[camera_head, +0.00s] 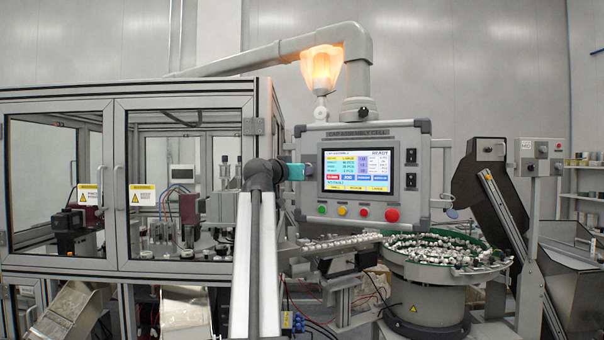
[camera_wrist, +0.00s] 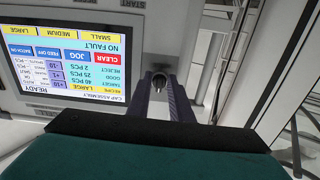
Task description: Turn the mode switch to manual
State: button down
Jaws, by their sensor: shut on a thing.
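The grey control panel (camera_head: 375,210) with its lit screen (camera_head: 356,170) hangs in the middle of the head view. My gripper (camera_head: 308,170) reaches the panel just left of the screen. In the wrist view, where the panel is upside down, the fingers of my gripper (camera_wrist: 160,84) are shut on a small dark round switch knob (camera_wrist: 159,80). It sits on the panel beside the screen (camera_wrist: 68,55). The knob's label and pointer direction cannot be read, and my gripper hides it in the head view. The screen reads READY and NO FAULT.
Coloured push buttons (camera_head: 364,212) line the panel below the screen, and two black switches (camera_head: 411,156) sit at its right. A glass-walled enclosure (camera_head: 115,188) stands close at left. A green-rimmed bowl feeder (camera_head: 490,268) with many small parts stands below right. An orange lamp (camera_head: 322,68) glows above.

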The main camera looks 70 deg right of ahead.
jog(key=n, duration=0.3)
jog(key=n+p, duration=0.1)
jog(key=n, duration=0.2)
jog(key=n+p, duration=0.1)
jog(key=n, duration=0.2)
jog(key=shift+s, duration=0.35)
jog(key=c, duration=1.6)
grip_release()
jog(key=shift+a, duration=0.2)
jog(key=a+b, duration=0.1)
jog(key=a, duration=0.3)
jog(key=w+a+b, duration=0.1)
jog(key=a, duration=0.4)
jog(key=a+b, duration=0.1)
jog(key=a, duration=0.3)
jog(key=shift+w+a, duration=0.2)
jog(key=shift+a, duration=0.05)
